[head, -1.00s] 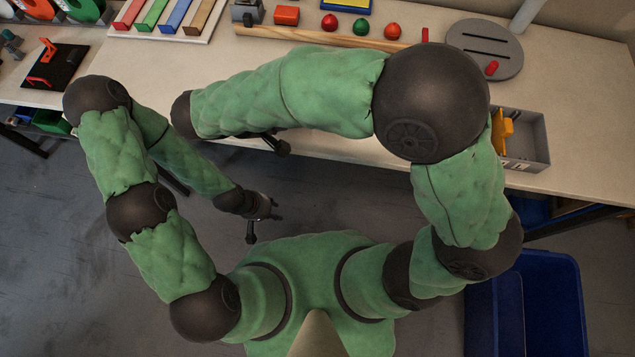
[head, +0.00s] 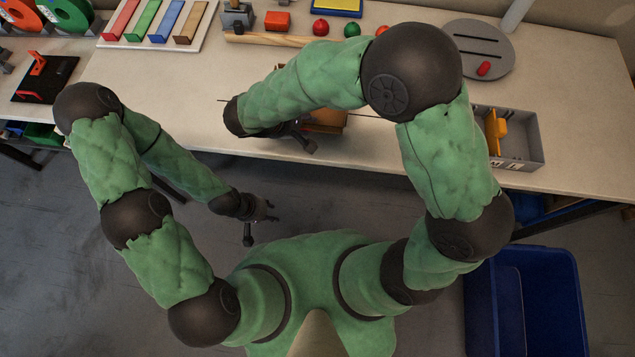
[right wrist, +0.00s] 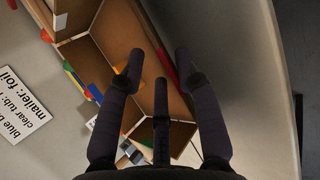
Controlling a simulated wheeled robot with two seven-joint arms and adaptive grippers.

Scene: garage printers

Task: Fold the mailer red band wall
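The mailer is an open brown cardboard box. In the head view part of the mailer (head: 330,119) shows at the table's front, behind my right arm. In the right wrist view the mailer (right wrist: 112,38) shows its inside, with a red band (right wrist: 166,64) along its right wall. Other coloured bands show at its left. My right gripper (right wrist: 160,76) is open over the mailer, fingers apart on both sides of the red band's lower part; contact cannot be told. It also shows in the head view (head: 304,140). My left gripper (head: 262,229) is open and empty, off the table's front.
A label card (right wrist: 17,108) lies left of the mailer. A grey tray with a yellow piece (head: 532,142) stands at the right. A grey disc (head: 478,38), coloured balls (head: 352,30) and a rack of coloured bars (head: 190,40) stand farther back. Bare table lies between.

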